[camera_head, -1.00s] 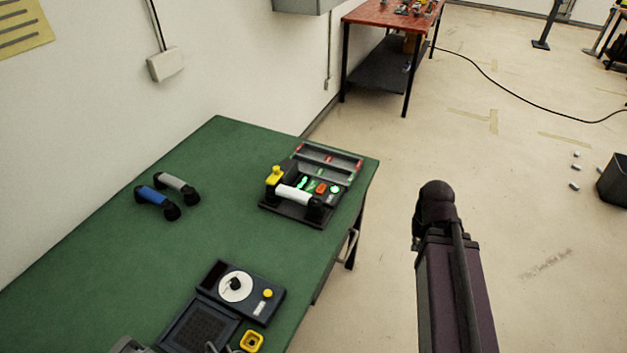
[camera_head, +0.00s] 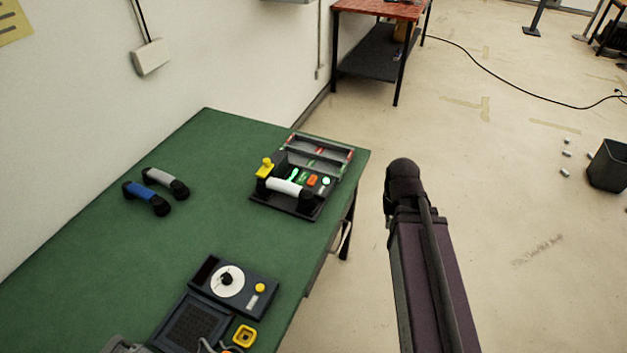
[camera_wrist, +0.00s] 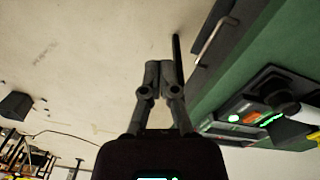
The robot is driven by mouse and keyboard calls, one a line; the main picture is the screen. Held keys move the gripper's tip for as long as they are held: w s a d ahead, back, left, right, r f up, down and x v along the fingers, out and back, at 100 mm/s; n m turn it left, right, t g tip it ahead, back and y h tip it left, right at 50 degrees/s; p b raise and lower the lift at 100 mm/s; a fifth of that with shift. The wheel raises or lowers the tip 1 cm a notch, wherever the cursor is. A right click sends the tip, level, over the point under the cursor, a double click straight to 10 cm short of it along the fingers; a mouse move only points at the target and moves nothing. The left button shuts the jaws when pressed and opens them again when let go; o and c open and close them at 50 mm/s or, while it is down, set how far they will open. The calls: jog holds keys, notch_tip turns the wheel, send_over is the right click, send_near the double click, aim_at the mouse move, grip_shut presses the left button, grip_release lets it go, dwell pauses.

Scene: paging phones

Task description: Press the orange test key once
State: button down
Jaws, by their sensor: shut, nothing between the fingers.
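An orange key (camera_head: 312,181) sits on a dark paging phone (camera_head: 297,213) near the right edge of the green table, between green-lit keys and a pale round key. A white handset (camera_head: 285,187) lies across the front of this phone. The orange key also shows small at the right of the wrist view (camera_wrist: 249,116). My gripper (camera_wrist: 159,66) is shut and empty, over the bare floor in the wrist view, apart from the phone and beside the table's edge. In the head view my arm stands right of the table; the fingers cannot be made out there.
The green table (camera_head: 110,265) also holds a blue handset (camera_head: 147,197), a grey handset (camera_head: 166,182), a dial unit (camera_head: 258,304) and a yellow square piece (camera_head: 244,336). A grey rack (camera_head: 320,153) adjoins the phone's back. The floor (camera_head: 480,190) right of the table is largely clear.

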jog(key=w+a+t+h+b, duration=0.1)
jog(key=w+a+h, duration=0.1)
jog(key=w+a, duration=0.4)
jog(key=w+a+t+h+b, duration=0.1)
jog(key=w+a+t+h, duration=0.15)
jog(key=w, duration=0.55)
notch_tip(320, 180, up, 2)
jog(key=r+n+t+b, duration=0.1)
jog(key=t, duration=0.3)
send_over(312, 181)
jog(key=shift+w+a+f+g+h, duration=0.1)
jog(key=shift+f+g+h, duration=0.15)
jog(key=shift+h, duration=0.1)
jog(key=shift+f, duration=0.2)
notch_tip(312, 181, down, 8)
jog(key=b, duration=0.8)
jog(key=shift+f+b, duration=0.1)
jog(key=shift+b, duration=0.25)
jog(key=shift+f, duration=0.15)
